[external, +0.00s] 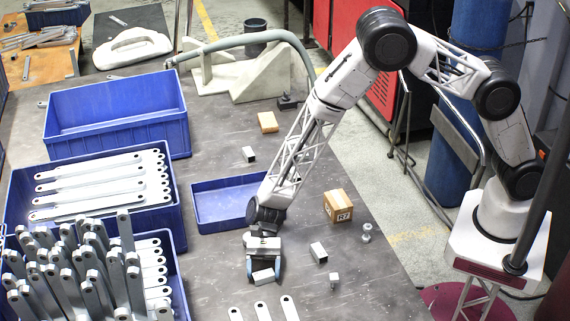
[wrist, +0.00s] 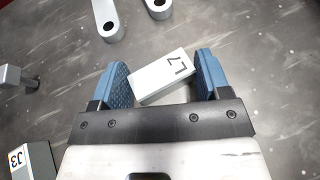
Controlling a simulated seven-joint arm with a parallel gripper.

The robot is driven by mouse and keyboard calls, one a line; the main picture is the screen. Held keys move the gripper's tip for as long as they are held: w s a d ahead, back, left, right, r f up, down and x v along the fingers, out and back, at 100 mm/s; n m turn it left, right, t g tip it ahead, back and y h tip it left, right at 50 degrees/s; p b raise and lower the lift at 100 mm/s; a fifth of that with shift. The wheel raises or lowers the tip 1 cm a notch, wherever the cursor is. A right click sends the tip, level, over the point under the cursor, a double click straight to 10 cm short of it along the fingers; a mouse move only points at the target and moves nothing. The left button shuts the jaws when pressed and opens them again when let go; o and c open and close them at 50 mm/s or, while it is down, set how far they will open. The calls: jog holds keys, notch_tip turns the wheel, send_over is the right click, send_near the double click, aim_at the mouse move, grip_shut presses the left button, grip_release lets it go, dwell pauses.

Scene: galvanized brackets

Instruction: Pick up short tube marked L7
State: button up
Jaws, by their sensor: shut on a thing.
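The short tube marked L7 (wrist: 164,77) is a small white-grey block with a black L7 on its face, seen in the wrist view between my blue fingers. My gripper (wrist: 162,78) is shut on it, with one finger at each end of the tube, and the tube sits slightly askew between them. In the external view, my gripper (external: 264,272) is low over the dark table, and the tube (external: 263,276) shows between its fingers. I cannot tell whether the tube touches the table.
A tube marked J3 (wrist: 36,160) lies at lower left in the wrist view. Galvanized brackets (external: 263,311) lie at the table's front. A cardboard box (external: 338,206), another short tube (external: 319,252) and a shallow blue tray (external: 222,222) are nearby. Blue bins of brackets (external: 180,225) stand left.

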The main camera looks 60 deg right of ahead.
aim_at(266, 271)
jog(key=shift+r, duration=0.65)
jog(key=shift+s+d+r, duration=0.1)
jog(key=shift+s+r, duration=0.05)
jog(key=shift+r, duration=0.45)
jog(key=shift+s+d+r, duration=0.1)
jog(key=shift+r, duration=0.45)
jog(key=s+d, duration=0.3)
jog(key=s+d+r, duration=0.1)
jog(key=s+d, duration=0.6)
jog(key=s, duration=0.1)
jog(key=shift+s+d+r, duration=0.15)
jog(key=shift+d+r, duration=0.05)
